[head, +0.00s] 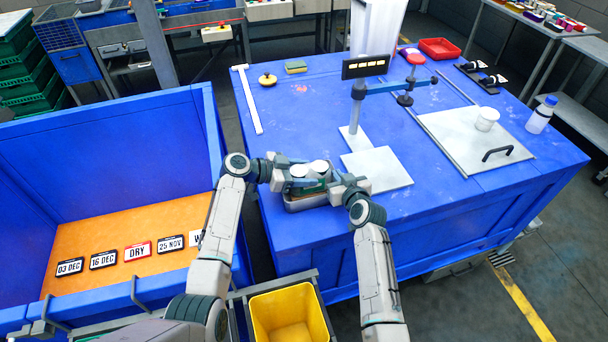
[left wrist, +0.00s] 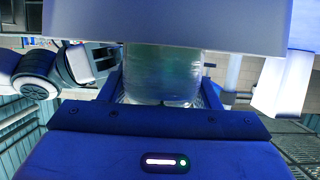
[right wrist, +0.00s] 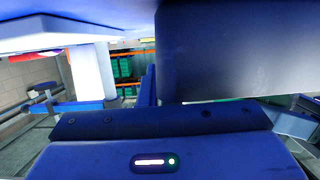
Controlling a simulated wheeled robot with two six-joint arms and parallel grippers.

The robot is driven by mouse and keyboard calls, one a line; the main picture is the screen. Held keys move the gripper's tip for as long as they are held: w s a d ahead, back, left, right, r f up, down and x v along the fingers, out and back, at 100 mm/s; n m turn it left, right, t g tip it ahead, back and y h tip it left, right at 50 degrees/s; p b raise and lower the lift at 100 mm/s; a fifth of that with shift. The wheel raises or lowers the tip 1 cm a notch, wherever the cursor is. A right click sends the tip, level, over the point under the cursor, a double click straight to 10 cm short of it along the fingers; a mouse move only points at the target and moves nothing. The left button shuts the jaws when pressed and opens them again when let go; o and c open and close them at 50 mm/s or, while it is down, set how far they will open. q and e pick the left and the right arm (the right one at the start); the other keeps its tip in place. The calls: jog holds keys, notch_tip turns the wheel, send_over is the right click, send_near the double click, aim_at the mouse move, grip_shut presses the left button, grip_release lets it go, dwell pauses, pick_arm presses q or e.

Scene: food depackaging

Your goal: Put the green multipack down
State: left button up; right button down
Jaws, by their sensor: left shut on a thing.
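The green multipack (head: 313,187) shows as a small patch of green with white round tops above it, between my two grippers in the head view. My left gripper (head: 287,181) is shut on it from the left. A translucent greenish body (left wrist: 162,75) shows between the jaws in the left wrist view. My right gripper (head: 341,187) is close at the multipack's right side; its fingertips are hidden, and I cannot tell whether it touches. A shallow metal tray (head: 300,204) shows just below the multipack; whether they touch is unclear. The grippers hide much of the pack.
The blue table (head: 440,207) carries a scale-like stand with a display (head: 366,67), a pale plate (head: 378,168), a lidded board (head: 455,150) and a bottle (head: 541,114). A blue bin (head: 110,135) with date cards stands left. A yellow bin (head: 288,314) is in front.

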pick_arm(q)
jog(key=shift+f, duration=0.45)
jog(key=shift+f, duration=0.1)
jog(key=o, duration=1.3)
jog(key=shift+f, duration=0.1)
jog(key=shift+a+r, duration=0.1)
jog(key=shift+r, duration=0.1)
jog(key=v, duration=1.1)
jog(key=shift+s+a+r, duration=0.15)
jog(key=shift+a, duration=0.15)
